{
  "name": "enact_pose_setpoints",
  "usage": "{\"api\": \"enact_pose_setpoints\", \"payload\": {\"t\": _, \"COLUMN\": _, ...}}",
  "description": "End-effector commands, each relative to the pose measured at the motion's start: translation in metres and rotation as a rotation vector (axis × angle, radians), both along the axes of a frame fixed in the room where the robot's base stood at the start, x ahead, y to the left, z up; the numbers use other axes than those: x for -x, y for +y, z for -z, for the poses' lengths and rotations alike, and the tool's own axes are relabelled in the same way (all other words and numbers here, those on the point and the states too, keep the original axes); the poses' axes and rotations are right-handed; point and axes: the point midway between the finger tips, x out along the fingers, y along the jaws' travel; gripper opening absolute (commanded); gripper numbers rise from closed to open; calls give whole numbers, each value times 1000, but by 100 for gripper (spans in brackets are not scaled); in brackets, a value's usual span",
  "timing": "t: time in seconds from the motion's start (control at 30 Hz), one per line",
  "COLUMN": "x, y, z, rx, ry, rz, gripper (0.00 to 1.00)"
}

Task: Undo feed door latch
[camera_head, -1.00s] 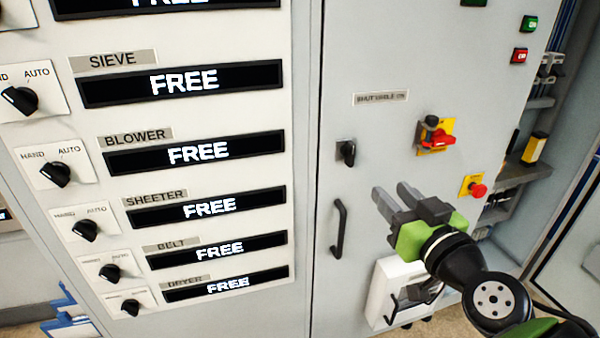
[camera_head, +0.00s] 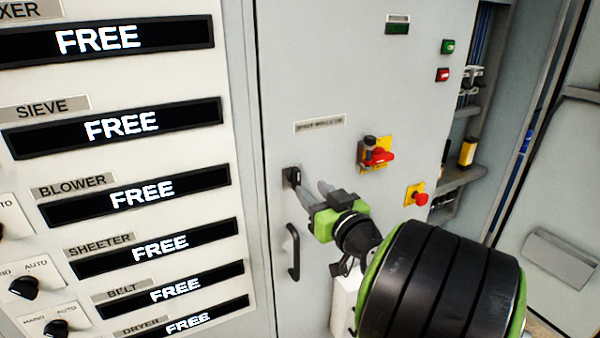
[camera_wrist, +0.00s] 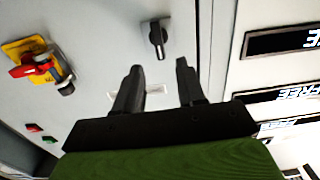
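A small black turn latch (camera_head: 292,177) sits on the grey cabinet door (camera_head: 370,60) near its left edge, above a black pull handle (camera_head: 293,252). The latch also shows at the top middle of the wrist view (camera_wrist: 157,38), its lever roughly along the picture's vertical. My gripper (camera_head: 314,190) is just right of the latch in the head view. In the wrist view, my gripper (camera_wrist: 160,68) has its two fingers apart with nothing between them. The latch lies beyond the fingertips, near the line between them. I see no contact, though the exact gap is unclear.
A red switch on a yellow plate (camera_head: 377,155) and a red button (camera_head: 418,197) are on the door to the right. A label (camera_head: 320,124) is above the latch. Displays reading FREE (camera_head: 135,192) fill the left panel. Open shelving (camera_head: 462,178) stands at right.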

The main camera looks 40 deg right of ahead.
Motion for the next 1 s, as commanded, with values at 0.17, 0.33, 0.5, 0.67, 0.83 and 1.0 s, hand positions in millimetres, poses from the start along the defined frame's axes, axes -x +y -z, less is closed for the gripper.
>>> {"api": "enact_pose_setpoints", "payload": {"t": 0.17, "x": -41, "y": -10, "z": -3, "rx": -1, "ry": -1, "rz": -6, "gripper": 39}}
{"api": "enact_pose_setpoints", "payload": {"t": 0.33, "x": -62, "y": -17, "z": -2, "rx": -1, "ry": 0, "rz": -3, "gripper": 39}}
{"api": "enact_pose_setpoints", "payload": {"t": 0.5, "x": -66, "y": -19, "z": -1, "rx": 1, "ry": -1, "rz": 1, "gripper": 39}}
{"api": "enact_pose_setpoints", "payload": {"t": 0.67, "x": -65, "y": -19, "z": 0, "rx": 0, "ry": -1, "rz": 0, "gripper": 33}}
{"api": "enact_pose_setpoints", "payload": {"t": 0.83, "x": -65, "y": -19, "z": 0, "rx": 0, "ry": 0, "rz": 0, "gripper": 7}}
{"api": "enact_pose_setpoints", "payload": {"t": 1.0, "x": -65, "y": -19, "z": 0, "rx": -4, "ry": -1, "rz": 0, "gripper": 1}}
